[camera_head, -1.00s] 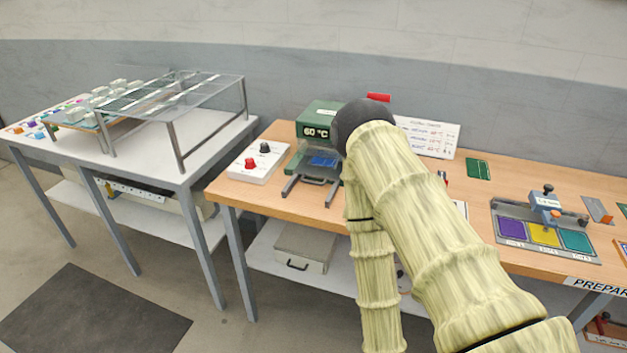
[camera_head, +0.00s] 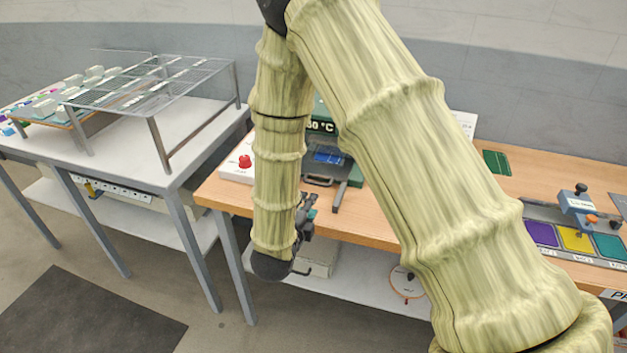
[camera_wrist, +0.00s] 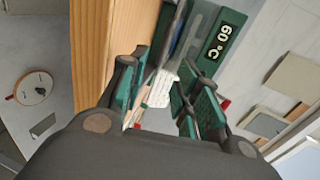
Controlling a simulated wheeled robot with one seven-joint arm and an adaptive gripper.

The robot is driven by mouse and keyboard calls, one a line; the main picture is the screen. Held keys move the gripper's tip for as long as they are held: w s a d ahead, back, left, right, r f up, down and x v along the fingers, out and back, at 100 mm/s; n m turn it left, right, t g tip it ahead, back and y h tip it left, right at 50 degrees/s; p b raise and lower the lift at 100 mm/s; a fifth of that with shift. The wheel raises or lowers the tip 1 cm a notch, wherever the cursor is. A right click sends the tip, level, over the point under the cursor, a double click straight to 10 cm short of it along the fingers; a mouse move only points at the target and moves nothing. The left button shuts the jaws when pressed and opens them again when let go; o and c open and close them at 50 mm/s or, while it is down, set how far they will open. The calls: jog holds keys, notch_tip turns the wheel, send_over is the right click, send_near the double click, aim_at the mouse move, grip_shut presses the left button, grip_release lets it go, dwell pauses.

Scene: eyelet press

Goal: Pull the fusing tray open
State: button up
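The fusing tray (camera_head: 327,156) shows a blue surface at the front of the green press (camera_head: 325,112). Its dark front handle (camera_head: 318,181) is near the table's front edge. My gripper (camera_head: 307,212) is below and in front of the handle, apart from it in the head view. In the wrist view, my gripper (camera_wrist: 165,102) has its green-padded fingers spread with a gap between them. The press's 60 °C display (camera_wrist: 222,42) is beyond the fingers. A pale striped item shows in the gap; I cannot tell what it is. My arm hides part of the press.
A control box with a red knob (camera_head: 245,162) stands left of the press. The wooden tabletop edge (camera_wrist: 88,50) lies beside the fingers. A wire rack (camera_head: 160,90) stands on the left table. A lower shelf (camera_head: 365,280) runs under the bench. Coloured pads (camera_head: 575,238) lie right.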

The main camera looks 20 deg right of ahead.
aim_at(318, 184)
jog(key=shift+w+d+f, duration=0.1)
jog(key=shift+w+d, duration=0.05)
jog(key=shift+w, duration=0.9)
jog(key=shift+w+d+p, duration=0.25)
jog(key=shift+d+p, duration=0.05)
jog(key=shift+p, duration=0.1)
jog(key=p+x, duration=0.2)
jog(key=x, duration=0.4)
jog(key=shift+w+d, duration=0.1)
jog(key=shift+w+d+p, duration=0.3)
jog(key=shift+w+d, duration=0.15)
jog(key=shift+w, duration=0.05)
jog(key=shift+w+d+f, duration=0.2)
jog(key=shift+w+f, duration=0.1)
jog(key=shift+w, duration=0.1)
grip_shut()
